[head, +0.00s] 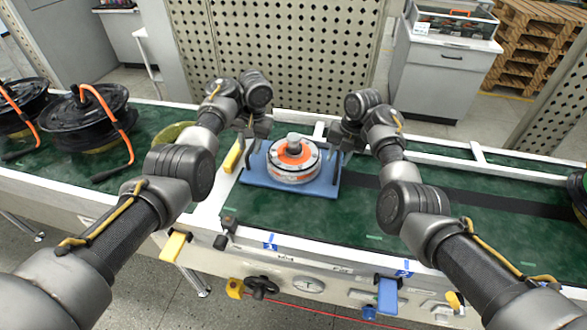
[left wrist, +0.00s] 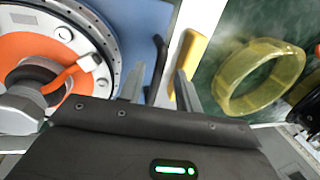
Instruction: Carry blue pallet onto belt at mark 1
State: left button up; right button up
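The blue pallet (head: 262,179) lies flat on the green belt in the head view, with a round orange-and-silver hub motor (head: 294,160) on it. Its blue edge also shows in the left wrist view (left wrist: 158,20). My left gripper (head: 246,148) is at the pallet's left side. In the left wrist view its two fingers (left wrist: 160,90) stand apart, with a dark upright handle (left wrist: 155,68) of the pallet between them, not visibly clamped. My right gripper (head: 340,150) is at the pallet's right side, close to the other handle; its finger gap is unclear. Two blue marks (head: 270,241) (head: 403,272) are on the front rail.
A yellow block (head: 232,156) sits on the white divider left of the pallet. A yellow ring (left wrist: 260,76) and black wheels with orange hooks (head: 88,110) lie further left. Belt surface (head: 310,222) is clear in front and to the right. A perforated panel stands behind.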

pick_arm(q)
notch_tip(320, 180, up, 8)
jog(key=d, duration=0.1)
jog(key=shift+s+d+r, duration=0.15)
jog(key=shift+d, duration=0.2)
pick_arm(e)
notch_tip(320, 180, up, 7)
jog(key=d, duration=0.1)
jog(key=shift+d+r, duration=0.2)
jog(key=shift+s, duration=0.1)
dwell(0.4)
